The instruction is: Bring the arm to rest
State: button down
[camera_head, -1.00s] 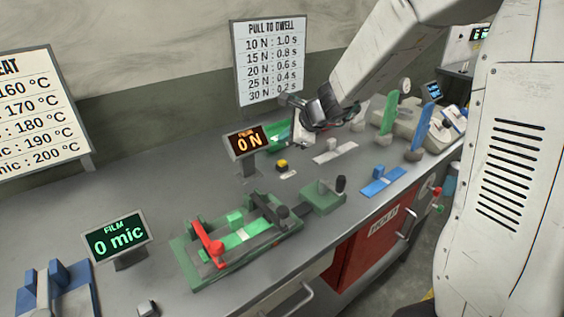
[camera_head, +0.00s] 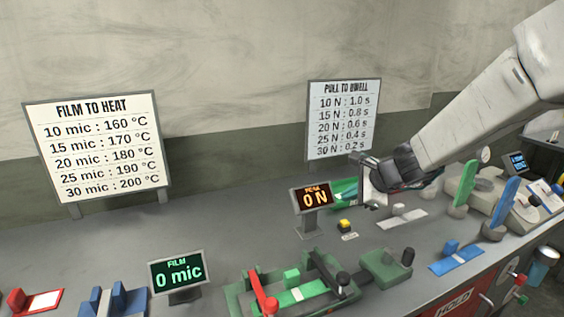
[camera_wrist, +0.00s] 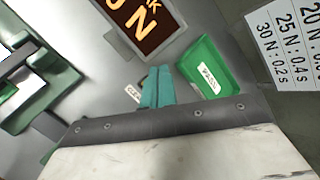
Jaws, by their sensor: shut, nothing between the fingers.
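My arm reaches in from the upper right in the head view. My gripper (camera_head: 368,190) hangs over the back of the grey bench, just right of the orange "0 N" display (camera_head: 315,198). Its fingertips are hard to make out there. In the wrist view the two teal fingers of my gripper (camera_wrist: 157,80) lie together, shut and empty. They point between the "0 N" display and an open green tray (camera_wrist: 208,70) with a white label. The tray shows partly behind the gripper in the head view.
A green fixture with a red lever (camera_head: 262,292) stands in front of the gripper. A yellow button block (camera_head: 344,225) sits nearby. Green (camera_head: 465,186) and blue (camera_head: 504,205) upright paddles stand to the right. A "PULL TO DWELL" board (camera_head: 343,120) stands behind. Bench is clear left of the display.

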jog(key=s+a+r+n+g, duration=0.25)
jog(key=s+n, duration=0.25)
jog(key=s, duration=0.3)
jog(key=s+a+r+n+g, duration=0.1)
jog(key=s+r+n, duration=0.4)
jog(key=s, duration=0.4)
jog(key=s+d+f+n+g+h, duration=0.1)
jog(key=s+d+n+h, duration=0.1)
jog(key=s, duration=0.7)
jog(key=s+d+n+g+h, duration=0.2)
jog(key=s+d+n+h, duration=0.1)
jog(key=s+d+n, duration=0.2)
jog(key=s+n, duration=0.2)
jog(key=s, duration=0.2)
jog(key=shift+d+f, duration=0.15)
jog(key=shift+f, duration=0.2)
